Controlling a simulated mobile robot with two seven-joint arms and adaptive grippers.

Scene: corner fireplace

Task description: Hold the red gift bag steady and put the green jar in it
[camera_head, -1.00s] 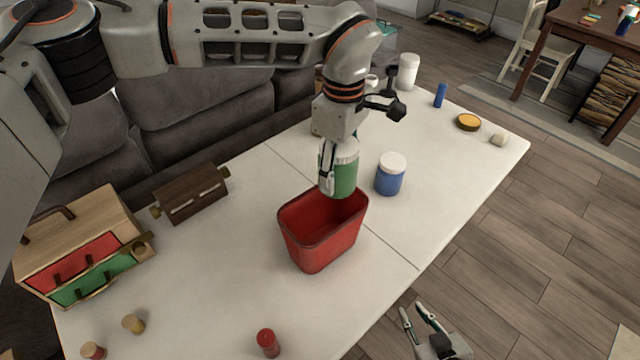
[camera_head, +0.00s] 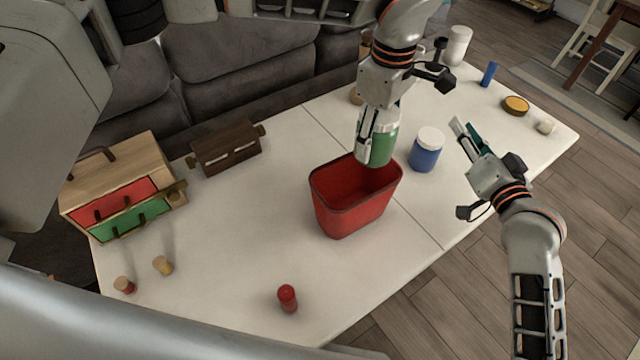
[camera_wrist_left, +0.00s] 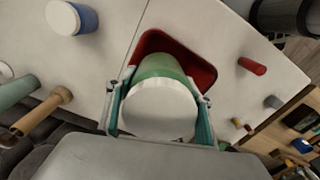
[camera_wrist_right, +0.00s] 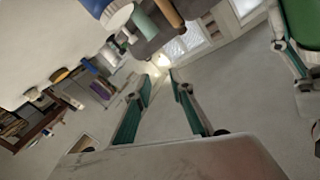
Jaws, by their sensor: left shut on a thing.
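The red gift bag (camera_head: 350,205) stands upright and open on the white table. My left gripper (camera_head: 377,150) is shut on the green jar (camera_head: 383,148), which has a white lid. The jar hangs at the bag's back right rim, its lower end at about rim height; the left wrist view shows the jar (camera_wrist_left: 160,75) overlapping the bag's opening (camera_wrist_left: 205,72). I cannot tell how far inside it is. My right gripper (camera_head: 466,134) is open and empty, right of the bag and beside the blue jar; its parted fingers show in the right wrist view (camera_wrist_right: 160,95).
A blue jar with white lid (camera_head: 426,150) stands close right of the bag. A red bottle (camera_head: 287,298) stands in front. A wooden drawer box (camera_head: 120,190) and dark brown box (camera_head: 226,148) are at left.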

